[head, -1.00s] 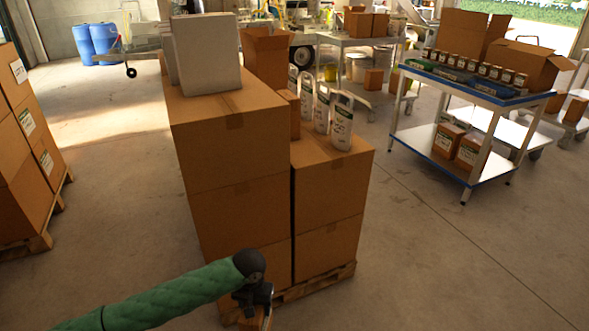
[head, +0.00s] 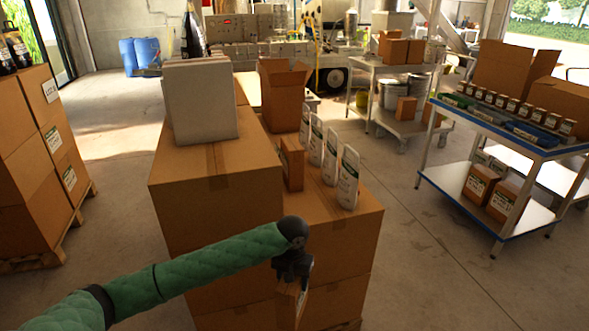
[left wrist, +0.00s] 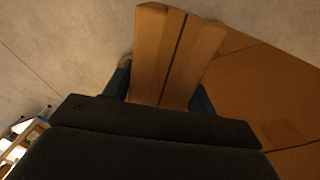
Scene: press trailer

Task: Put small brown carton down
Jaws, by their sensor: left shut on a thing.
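My left gripper (head: 292,285) hangs down in front of the stacked cartons in the head view. It is shut on the small brown carton (head: 288,304), of which only a part shows below it. In the left wrist view the small brown carton (left wrist: 178,60) stands out beyond the dark gripper body, between the fingers (left wrist: 160,88). A large carton lies close on its right in that view. Whether the held carton touches the stack I cannot tell. My right gripper is not in view.
A tall carton stack (head: 215,185) bears a grey-white box (head: 200,100). The lower stack (head: 345,225) at its right bears several white bags (head: 347,180), a small carton (head: 291,163) and an open carton (head: 280,95). A blue-edged trolley (head: 470,195) stands right; cartons on a pallet (head: 45,245) stand left.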

